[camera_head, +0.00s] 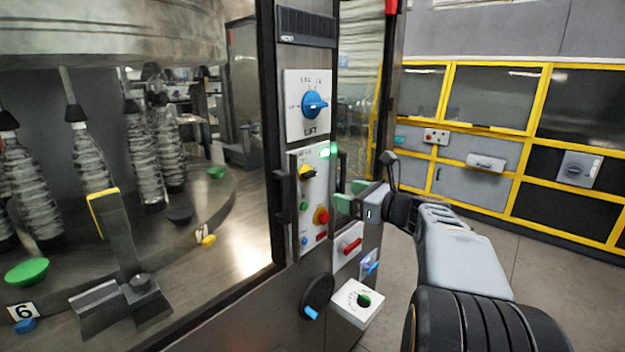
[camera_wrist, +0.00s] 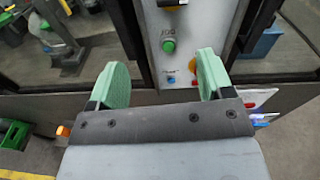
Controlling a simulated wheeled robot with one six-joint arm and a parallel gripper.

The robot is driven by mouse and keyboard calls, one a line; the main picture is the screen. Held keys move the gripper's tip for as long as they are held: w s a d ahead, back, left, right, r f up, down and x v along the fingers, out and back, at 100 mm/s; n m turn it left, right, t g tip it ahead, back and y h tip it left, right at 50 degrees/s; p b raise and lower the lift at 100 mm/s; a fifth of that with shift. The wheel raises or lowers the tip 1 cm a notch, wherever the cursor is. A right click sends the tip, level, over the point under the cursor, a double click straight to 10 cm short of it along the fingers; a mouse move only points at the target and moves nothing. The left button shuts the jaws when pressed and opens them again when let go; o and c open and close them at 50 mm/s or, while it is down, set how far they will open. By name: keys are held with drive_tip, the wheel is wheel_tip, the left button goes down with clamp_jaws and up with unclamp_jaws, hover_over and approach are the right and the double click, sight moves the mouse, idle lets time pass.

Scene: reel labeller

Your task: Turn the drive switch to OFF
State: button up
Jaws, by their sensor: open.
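No label reading DRIVE is legible, so I cannot tell for sure which control is the drive switch. A black and yellow rotary knob (camera_head: 307,172) sits at the top of the white control panel (camera_head: 312,200); its lower edge shows at the top of the wrist view (camera_wrist: 172,4). My gripper (camera_head: 352,195) is open and empty, just right of the panel. In the wrist view my gripper (camera_wrist: 162,80) has its two green pads spread apart in front of the panel's lower part. The knob is not between them.
Near the knob are a green JOG button (camera_wrist: 168,45), a red emergency stop (camera_head: 321,216) and a blue button (camera_head: 304,241). Above is a blue LIFT knob (camera_head: 314,104). Below are a red handle (camera_head: 351,246), a green knob (camera_head: 364,300) and a black handwheel (camera_head: 317,292).

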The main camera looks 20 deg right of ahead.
sight(313, 176)
drive_tip(key=shift+m+t, duration=0.4)
drive_tip(key=shift+m, duration=0.2)
drive_tip(key=p+x, duration=0.1)
drive_tip(key=x, duration=0.3)
drive_tip(key=d+p+x, duration=0.1)
drive_tip(key=x, duration=0.8)
drive_tip(key=shift+w+d+r+p, duration=0.15)
drive_tip(key=shift+w+r+p, duration=0.25)
drive_tip(key=shift+w, duration=0.05)
drive_tip(key=shift+c, duration=0.3)
drive_tip(key=c, duration=0.9)
